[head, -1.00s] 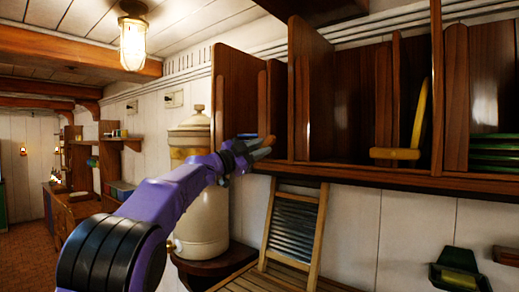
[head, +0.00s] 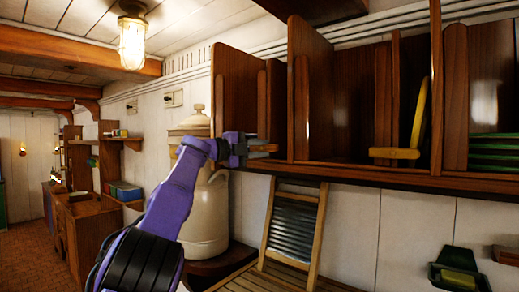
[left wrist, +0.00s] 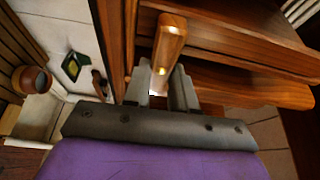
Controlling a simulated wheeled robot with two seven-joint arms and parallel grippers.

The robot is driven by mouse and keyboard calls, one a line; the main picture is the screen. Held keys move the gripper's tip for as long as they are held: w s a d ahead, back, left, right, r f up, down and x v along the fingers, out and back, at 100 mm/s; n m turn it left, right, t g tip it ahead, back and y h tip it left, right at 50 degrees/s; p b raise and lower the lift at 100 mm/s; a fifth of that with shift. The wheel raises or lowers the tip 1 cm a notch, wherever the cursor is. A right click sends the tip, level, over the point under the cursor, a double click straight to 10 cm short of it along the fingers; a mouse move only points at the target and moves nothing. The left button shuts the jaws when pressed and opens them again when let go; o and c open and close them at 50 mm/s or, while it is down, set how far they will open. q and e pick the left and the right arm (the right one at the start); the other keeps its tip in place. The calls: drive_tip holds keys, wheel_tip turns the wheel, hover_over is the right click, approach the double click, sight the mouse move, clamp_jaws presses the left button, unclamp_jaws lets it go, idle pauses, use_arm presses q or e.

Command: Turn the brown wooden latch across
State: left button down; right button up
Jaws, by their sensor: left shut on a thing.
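The brown wooden latch (head: 265,148) is a short bar at the front lower edge of the left part of the wall cabinet (head: 380,178). In the head view it lies about level, its free part pointing right. In the left wrist view the latch (left wrist: 169,42) is a lighter, rounded wooden bar running between my fingertips. My left gripper (head: 244,149) is shut on the latch, with one finger on each side in the left wrist view (left wrist: 168,88). The fingers partly hide the latch. My right gripper is not in view.
The cabinet holds upright dividers, a yellow angled piece (head: 398,153) and green stacked items (head: 495,153). A large cream urn (head: 205,215) stands close behind my left arm.

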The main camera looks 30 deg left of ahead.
use_arm(q)
drive_tip(key=shift+s+r+m, duration=0.1)
drive_tip(key=shift+r+m, duration=0.15)
drive_tip(key=shift+m, duration=0.05)
idle(0.4)
drive_tip(key=c, duration=0.9)
unclamp_jaws()
drive_tip(key=shift+w+a+f, duration=0.1)
drive_tip(key=shift+w+f, duration=0.15)
drive_tip(key=shift+s+a+f, duration=0.1)
drive_tip(key=shift+s, duration=0.1)
drive_tip(key=b+v, duration=0.5)
drive_tip(key=v, duration=0.5)
drive_tip(key=shift+r+b, duration=0.2)
drive_tip(key=shift+b, duration=0.2)
